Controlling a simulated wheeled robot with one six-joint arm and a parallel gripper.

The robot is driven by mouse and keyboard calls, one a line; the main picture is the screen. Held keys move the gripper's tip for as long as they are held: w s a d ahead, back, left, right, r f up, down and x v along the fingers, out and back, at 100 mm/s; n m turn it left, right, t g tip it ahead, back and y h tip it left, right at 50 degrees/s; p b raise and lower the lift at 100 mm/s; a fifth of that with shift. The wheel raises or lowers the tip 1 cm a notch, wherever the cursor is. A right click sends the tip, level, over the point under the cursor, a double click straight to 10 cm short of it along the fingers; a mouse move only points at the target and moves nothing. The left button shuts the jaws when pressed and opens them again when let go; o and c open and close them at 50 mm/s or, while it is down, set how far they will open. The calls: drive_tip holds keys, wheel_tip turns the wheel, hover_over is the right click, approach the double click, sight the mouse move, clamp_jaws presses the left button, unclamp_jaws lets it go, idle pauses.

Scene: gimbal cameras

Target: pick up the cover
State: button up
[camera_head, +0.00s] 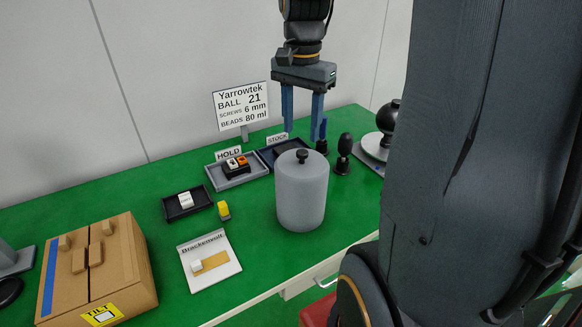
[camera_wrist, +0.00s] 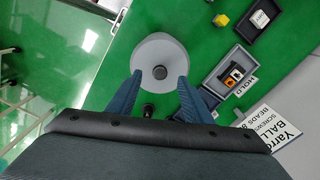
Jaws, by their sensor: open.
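The cover (camera_head: 302,198) is a tall light-grey cylinder with a small black knob (camera_head: 302,155) on top, standing upright on the green table. In the wrist view I look down on the round top of the cover (camera_wrist: 160,47), with its knob (camera_wrist: 160,72) near the line between my fingertips. My gripper (camera_head: 302,126) has two blue fingers pointing down, spread apart and empty, above the cover's height. In the wrist view my gripper (camera_wrist: 159,82) shows a fingertip on each side of the knob, not visibly touching it. The cover hides whatever is inside or behind it.
A grey HOLD tray (camera_head: 236,176), a dark STOCK tray (camera_head: 268,155) and black knobbed pieces (camera_head: 344,155) stand behind the cover.

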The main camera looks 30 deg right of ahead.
sight(302, 152)
drive_tip(key=shift+w+d+r+m, duration=0.2)
drive_tip(key=shift+w+d+m, duration=0.1)
drive_tip(key=shift+w+d, duration=0.05)
drive_tip(key=shift+f, duration=0.25)
drive_tip(key=shift+d+f+p, duration=0.1)
drive_tip(key=shift+f+p, duration=1.25)
drive_tip(key=shift+f, duration=2.1)
drive_tip(key=shift+c, duration=0.3)
clamp_jaws()
